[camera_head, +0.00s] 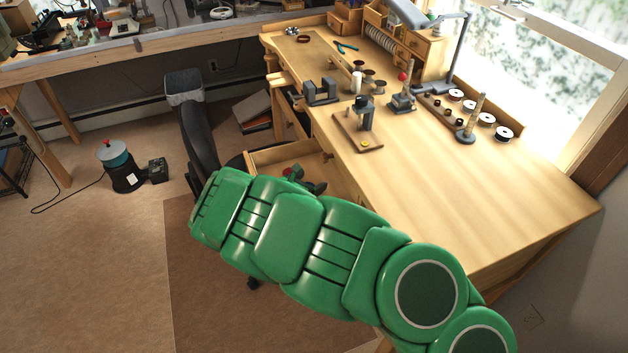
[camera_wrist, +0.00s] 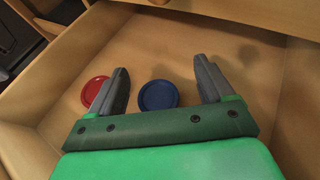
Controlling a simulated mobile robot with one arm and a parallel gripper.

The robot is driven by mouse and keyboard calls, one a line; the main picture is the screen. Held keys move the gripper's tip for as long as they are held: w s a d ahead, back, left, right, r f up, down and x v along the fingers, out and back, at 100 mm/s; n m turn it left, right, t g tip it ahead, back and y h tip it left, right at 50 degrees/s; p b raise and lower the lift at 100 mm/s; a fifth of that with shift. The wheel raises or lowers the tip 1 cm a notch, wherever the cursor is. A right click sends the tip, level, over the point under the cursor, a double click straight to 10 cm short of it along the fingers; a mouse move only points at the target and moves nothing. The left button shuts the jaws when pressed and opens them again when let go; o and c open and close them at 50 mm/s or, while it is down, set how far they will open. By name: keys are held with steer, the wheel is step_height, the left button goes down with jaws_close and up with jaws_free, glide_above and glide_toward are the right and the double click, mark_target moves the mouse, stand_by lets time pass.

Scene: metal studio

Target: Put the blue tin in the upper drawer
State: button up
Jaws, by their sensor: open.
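The blue tin (camera_wrist: 158,95) is a round, flat disc lying on the floor of a pulled-out wooden drawer (camera_wrist: 62,108). In the wrist view it shows between my gripper's (camera_wrist: 161,70) two dark fingers, with room on both sides. The fingers are open and hold nothing. A red tin (camera_wrist: 95,91) lies in the same drawer to the left, partly hidden by the left finger. In the head view the drawer (camera_head: 262,158) sticks out from the desk, and my gripper (camera_head: 308,182) is over it. The blue tin is hidden there behind my arm.
The wooden desk (camera_head: 450,200) has a clear right half. A small vise stand (camera_head: 365,120), a lamp (camera_head: 455,60) and several spools (camera_head: 487,119) stand farther back. A black chair (camera_head: 197,135) is close to the drawer's left side. A drawer edge (camera_wrist: 210,20) crosses the top of the wrist view.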

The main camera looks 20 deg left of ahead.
steer(key=shift+v, duration=2.1)
steer(key=shift+w+a+r, duration=0.1)
steer(key=shift+a+r, duration=0.05)
steer(key=shift+r, duration=0.05)
steer(key=o, duration=0.4)
steer(key=shift+r, duration=0.25)
steer(key=shift+c, duration=0.2)
step_height(320, 180, up, 10)
steer(key=s+a+t, duration=0.1)
steer(key=s+a, duration=1.1)
steer(key=a, duration=0.4)
steer(key=s+a+m+h, duration=0.3)
steer(key=s+a+h, duration=0.1)
steer(key=s, duration=0.8)
step_height(320, 180, down, 12)
steer(key=x, duration=0.9)
steer(key=shift+d+r, duration=0.15)
steer(key=shift+d, duration=0.05)
